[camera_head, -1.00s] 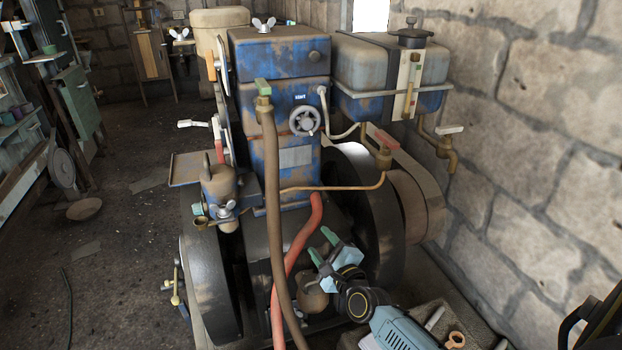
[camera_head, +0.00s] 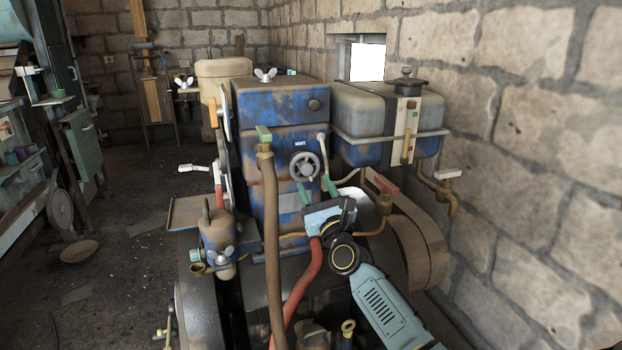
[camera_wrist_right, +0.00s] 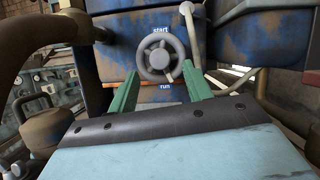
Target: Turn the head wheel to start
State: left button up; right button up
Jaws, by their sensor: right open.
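The head wheel (camera_head: 304,165) is a small grey spoked handwheel on the front of the blue, rust-stained engine head (camera_head: 262,160). My left gripper is not in view.
A brown hose (camera_head: 272,240) rises left of the wheel, and a red hose (camera_head: 303,285) runs below. A thin pipe (camera_head: 323,150) passes close to the wheel's right. A grey tank (camera_head: 385,120) and brass tap (camera_head: 446,190) stand at right, near the stone wall (camera_head: 540,180).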

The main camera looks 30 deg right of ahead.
aim_at(308, 173)
jog(key=x, duration=0.3)
jog(key=shift+w+r, duration=0.1)
jog(key=shift+w, duration=0.1)
jog(key=c, duration=1)
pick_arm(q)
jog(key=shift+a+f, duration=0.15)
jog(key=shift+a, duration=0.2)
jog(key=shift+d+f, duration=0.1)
pick_arm(e)
jog(key=shift+n, duration=0.3)
